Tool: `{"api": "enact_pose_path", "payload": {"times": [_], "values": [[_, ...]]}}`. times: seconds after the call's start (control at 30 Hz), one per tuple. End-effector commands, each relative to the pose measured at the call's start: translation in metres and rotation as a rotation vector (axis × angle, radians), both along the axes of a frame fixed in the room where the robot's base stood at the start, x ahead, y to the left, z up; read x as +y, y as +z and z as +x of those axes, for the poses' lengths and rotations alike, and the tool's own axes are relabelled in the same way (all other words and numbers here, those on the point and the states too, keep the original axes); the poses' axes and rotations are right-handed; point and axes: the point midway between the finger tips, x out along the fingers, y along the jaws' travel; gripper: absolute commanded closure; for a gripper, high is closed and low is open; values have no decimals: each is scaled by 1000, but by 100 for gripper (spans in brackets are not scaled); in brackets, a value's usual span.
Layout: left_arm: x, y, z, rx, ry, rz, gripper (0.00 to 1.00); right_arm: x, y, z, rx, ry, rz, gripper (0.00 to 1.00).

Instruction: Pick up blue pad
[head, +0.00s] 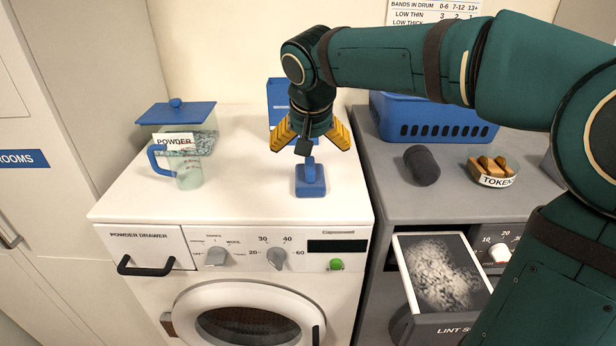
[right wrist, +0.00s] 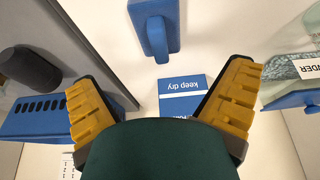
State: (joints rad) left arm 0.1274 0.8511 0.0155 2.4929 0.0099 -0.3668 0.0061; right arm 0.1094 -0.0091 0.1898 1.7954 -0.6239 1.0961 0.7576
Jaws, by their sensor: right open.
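The blue pad (head: 310,187) is a small blue block with a raised handle on top. It rests on the white top of the washing machine (head: 235,215), right of centre. It also shows in the right wrist view (right wrist: 154,12), at the top edge and partly cut off. My right gripper (head: 311,145) points down above and slightly behind the pad, with its yellow fingers spread. In the right wrist view the open fingers (right wrist: 160,85) have nothing between them, and the pad lies beyond them. My left gripper is out of view.
A blue "keep dry" packet (right wrist: 184,98) stands behind the pad. A powder tub (head: 195,128) and measuring jug (head: 189,172) stand left. On the grey machine right are a blue basket (head: 440,131), dark roll (head: 421,166) and token dish (head: 493,180). The lint drawer (head: 445,272) is open.

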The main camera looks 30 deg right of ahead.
Motion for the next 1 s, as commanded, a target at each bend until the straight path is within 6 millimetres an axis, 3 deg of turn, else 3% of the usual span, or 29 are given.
{"api": "enact_pose_path", "payload": {"times": [0.13, 0.47, 0.7, 1.0], "values": [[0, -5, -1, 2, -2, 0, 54, -5, -28, 9, 5, 0, 0, 0], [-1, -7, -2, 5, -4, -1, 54, -12, -51, 19, 3, 1, 0, 0], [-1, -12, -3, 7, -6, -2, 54, -21, -82, 31, 5, 1, 1, 0], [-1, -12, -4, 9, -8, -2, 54, -23, -90, 35, 1, 1, 1, 0]]}}
